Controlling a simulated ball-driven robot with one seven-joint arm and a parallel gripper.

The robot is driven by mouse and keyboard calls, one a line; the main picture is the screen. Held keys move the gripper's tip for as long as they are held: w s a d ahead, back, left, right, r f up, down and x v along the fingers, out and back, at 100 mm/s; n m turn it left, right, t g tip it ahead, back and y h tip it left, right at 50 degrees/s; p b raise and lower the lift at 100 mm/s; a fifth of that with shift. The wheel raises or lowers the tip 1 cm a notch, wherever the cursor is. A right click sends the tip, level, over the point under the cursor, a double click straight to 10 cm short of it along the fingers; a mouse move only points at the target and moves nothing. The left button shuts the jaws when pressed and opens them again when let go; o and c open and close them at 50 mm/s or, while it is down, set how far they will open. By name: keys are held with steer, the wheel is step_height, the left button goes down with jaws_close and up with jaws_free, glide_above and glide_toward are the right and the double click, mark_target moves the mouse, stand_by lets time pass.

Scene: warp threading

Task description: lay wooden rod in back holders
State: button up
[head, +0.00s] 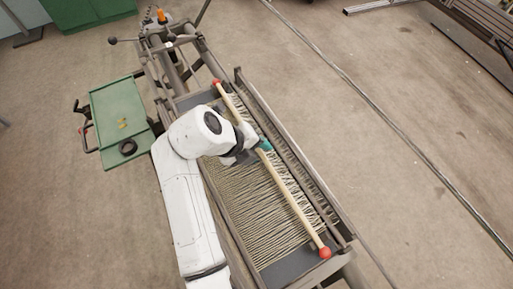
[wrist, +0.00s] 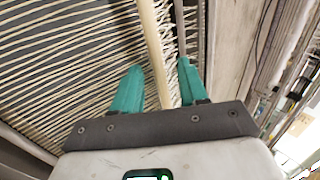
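The wooden rod (head: 289,188) is pale with red ball ends. It lies lengthwise over the loom's threads (head: 252,205), slanting from upper left to lower right in the head view. My gripper (head: 263,146) is at the rod, nearer its upper end. In the wrist view the rod (wrist: 154,45) runs between the two teal fingers of my gripper (wrist: 160,72), with a visible gap at each side. The gripper looks open around the rod. I cannot make out the back holders, nor tell whether the rod rests in any.
The loom frame's dark rail (head: 290,150) runs along the right of the rod. A green side table (head: 119,108) with a black ring (head: 128,147) stands at the left. A green cabinet (head: 88,12) stands at the upper left.

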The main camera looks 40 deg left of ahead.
steer(key=b+v, duration=0.2)
steer(key=v, duration=0.8)
steer(key=shift+s+r, duration=0.3)
